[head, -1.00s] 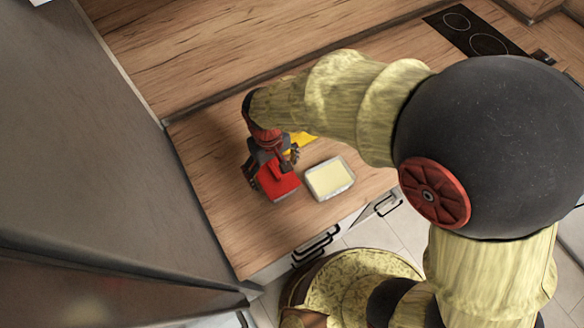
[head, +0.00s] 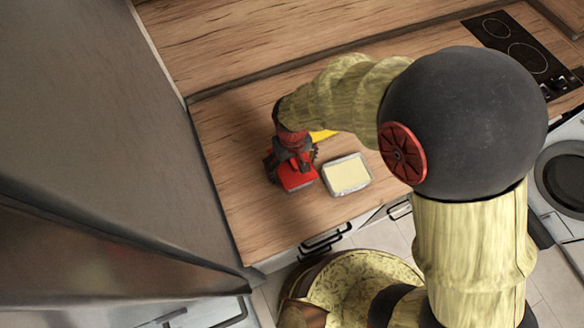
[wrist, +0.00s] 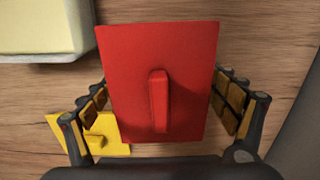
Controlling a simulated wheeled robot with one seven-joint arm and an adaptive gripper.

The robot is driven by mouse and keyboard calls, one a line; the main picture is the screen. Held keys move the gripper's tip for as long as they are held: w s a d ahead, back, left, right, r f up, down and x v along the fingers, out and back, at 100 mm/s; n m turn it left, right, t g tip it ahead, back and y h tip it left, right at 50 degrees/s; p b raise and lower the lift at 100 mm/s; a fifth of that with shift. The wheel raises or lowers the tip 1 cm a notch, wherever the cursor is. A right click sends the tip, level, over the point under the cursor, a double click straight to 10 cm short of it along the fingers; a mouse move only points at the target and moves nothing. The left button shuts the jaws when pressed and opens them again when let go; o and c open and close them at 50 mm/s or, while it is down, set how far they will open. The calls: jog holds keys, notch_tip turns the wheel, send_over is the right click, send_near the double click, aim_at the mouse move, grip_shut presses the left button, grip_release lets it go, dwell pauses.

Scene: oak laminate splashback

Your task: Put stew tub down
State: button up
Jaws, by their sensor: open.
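A red-topped tub (wrist: 185,70), which I take to be the stew tub, fills the middle of the wrist view. Its flat red lid has a raised red grip bar. In the head view the red top (head: 298,180) is on the oak counter, partly covered by my gripper. My gripper (head: 292,163) is open, with its fingers (wrist: 165,105) on either side of the tub. A gap shows between the tub and the right finger; the left finger is closer. The tub's sides and base are hidden.
A pale open tub (head: 347,190) with cream-coloured contents stands just right of the red one. A yellow lid-like piece (wrist: 105,145) with a small grip lies flat on the counter (head: 245,215). A tall grey cabinet side (head: 90,110) bounds the left. Counter in front is clear.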

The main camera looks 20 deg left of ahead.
jog(key=shift+c, duration=0.8)
jog(key=c, duration=1.3)
jog(key=shift+c, duration=0.2)
jog(key=shift+r, duration=0.15)
